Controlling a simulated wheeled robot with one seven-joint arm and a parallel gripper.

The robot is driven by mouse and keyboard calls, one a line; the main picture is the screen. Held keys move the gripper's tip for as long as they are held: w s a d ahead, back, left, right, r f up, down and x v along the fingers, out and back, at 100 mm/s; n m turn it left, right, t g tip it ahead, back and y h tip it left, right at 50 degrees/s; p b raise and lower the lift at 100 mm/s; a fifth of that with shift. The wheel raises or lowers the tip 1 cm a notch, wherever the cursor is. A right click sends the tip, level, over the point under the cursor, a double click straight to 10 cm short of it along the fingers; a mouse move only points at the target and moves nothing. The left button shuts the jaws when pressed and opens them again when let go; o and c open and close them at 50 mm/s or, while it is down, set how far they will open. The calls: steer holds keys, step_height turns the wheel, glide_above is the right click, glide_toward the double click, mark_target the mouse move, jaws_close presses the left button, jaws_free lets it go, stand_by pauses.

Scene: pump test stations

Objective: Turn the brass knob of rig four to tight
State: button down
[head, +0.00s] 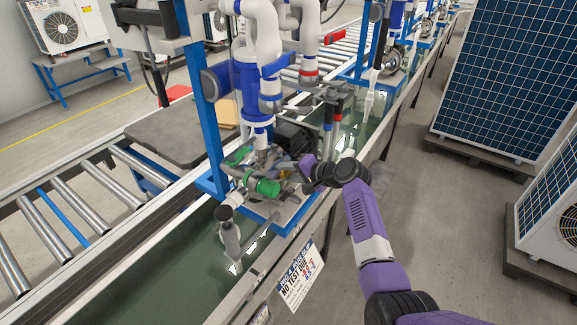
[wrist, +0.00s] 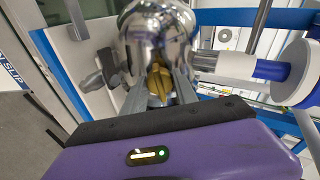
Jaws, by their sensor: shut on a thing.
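My gripper (wrist: 160,93) is shut on a brass knob (wrist: 158,78) in the wrist view. The knob shows as a small brass piece between the two grey fingers, with a shiny round metal body (wrist: 157,40) just beyond it. In the head view my purple arm reaches in from the lower right, and my gripper (head: 306,172) is at the rig (head: 250,90) with blue and white pipes. The knob itself is hard to make out there among the small fittings. Its marking for tight cannot be seen.
Green fittings (head: 265,187) sit just left of my gripper. White pipe with a blue band (wrist: 270,70) runs at right in the wrist view.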

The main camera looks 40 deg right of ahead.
steer(key=shift+m+p, duration=0.65)
steer(key=shift+m, duration=0.35)
steer(key=c, duration=1)
jaws_free()
steer(key=v, duration=0.7)
steer(key=shift+s+r, duration=0.15)
steer(key=shift+s, duration=0.25)
